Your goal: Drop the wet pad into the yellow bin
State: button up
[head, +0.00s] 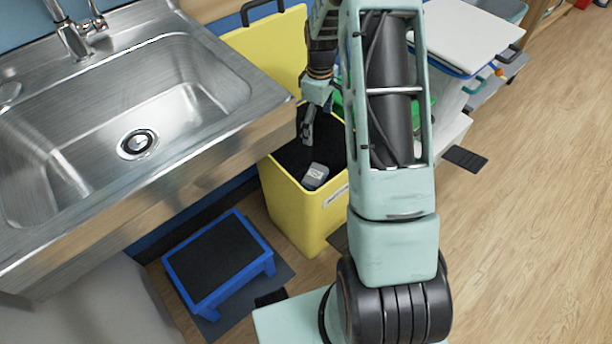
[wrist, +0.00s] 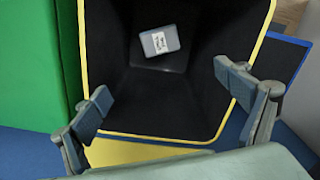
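The yellow bin (head: 294,205) stands on the floor beside the sink counter, with its yellow lid (head: 268,48) raised behind it. Its inside is dark. A small grey pad with a white label (head: 315,176) lies inside the bin; it also shows in the wrist view (wrist: 159,41), down in the bin and apart from my gripper. In the head view my gripper (head: 307,125) points down over the bin's opening, partly hidden by the rim and arm.
A steel sink (head: 130,110) is set in the counter at left. A green container (wrist: 35,60) is beside the bin. A cart with a white top (head: 465,35) stands at right.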

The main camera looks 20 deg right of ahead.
jog(key=shift+r, duration=0.1)
notch_tip(320, 180, up, 12)
dwell(0.5)
dwell(0.5)
